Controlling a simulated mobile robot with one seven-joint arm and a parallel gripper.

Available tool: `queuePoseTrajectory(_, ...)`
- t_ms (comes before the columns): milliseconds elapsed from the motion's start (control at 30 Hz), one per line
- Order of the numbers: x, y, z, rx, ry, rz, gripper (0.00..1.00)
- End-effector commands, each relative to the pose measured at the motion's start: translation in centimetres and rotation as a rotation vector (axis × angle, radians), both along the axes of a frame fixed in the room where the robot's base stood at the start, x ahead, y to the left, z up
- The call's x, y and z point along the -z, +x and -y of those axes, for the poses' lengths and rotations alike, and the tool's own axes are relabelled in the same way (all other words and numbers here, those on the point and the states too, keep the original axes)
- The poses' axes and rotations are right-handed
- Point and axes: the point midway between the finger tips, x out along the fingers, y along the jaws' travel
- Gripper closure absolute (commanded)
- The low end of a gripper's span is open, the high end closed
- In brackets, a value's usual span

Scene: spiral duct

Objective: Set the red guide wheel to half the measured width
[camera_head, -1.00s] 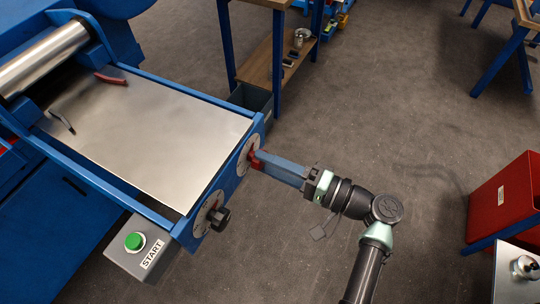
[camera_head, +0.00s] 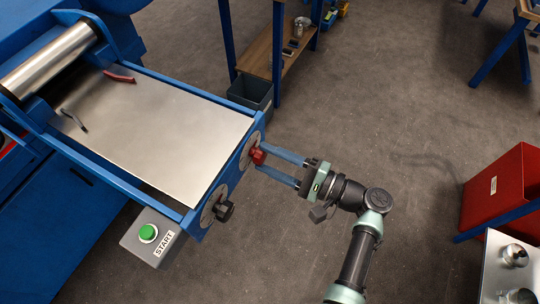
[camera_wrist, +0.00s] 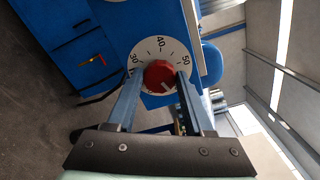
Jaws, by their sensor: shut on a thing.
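The red guide wheel (camera_head: 257,156) sits on a round white dial on the end face of the blue machine. In the wrist view the red wheel (camera_wrist: 160,75) is in front of a scale reading 30, 40 and 50, and its white pointer line slants toward the lower right. My gripper (camera_head: 262,157) is shut on the wheel, with one long blue finger on each side of it. In the wrist view the fingertips of my gripper (camera_wrist: 160,78) flank the wheel and hide part of the dial's lower edge.
A black knob (camera_head: 224,211) on a second dial sits just nearer. A grey box with a green START button (camera_head: 148,232) is below it. A metal sheet (camera_head: 160,130) lies on the machine bed. A red bin (camera_head: 497,190) stands right; open floor lies between.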

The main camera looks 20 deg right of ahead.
Motion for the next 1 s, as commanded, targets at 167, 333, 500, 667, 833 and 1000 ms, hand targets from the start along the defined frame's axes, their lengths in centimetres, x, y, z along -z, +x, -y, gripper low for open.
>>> queuePoseTrajectory(167,-0.01,0.01,0.08,0.003,0.003,-0.001,1.00)
queuePoseTrajectory(333,-0.01,0.00,0.09,0.003,0.002,0.000,1.00)
queuePoseTrajectory(500,-0.01,0.00,0.07,0.002,0.002,-0.001,0.23)
queuePoseTrajectory(667,0.00,0.00,0.04,0.001,0.002,-0.001,0.19)
queuePoseTrajectory(833,0.00,0.00,0.01,0.001,0.001,0.000,0.19)
queuePoseTrajectory(1000,0.03,-0.08,0.09,0.001,0.001,0.000,0.19)
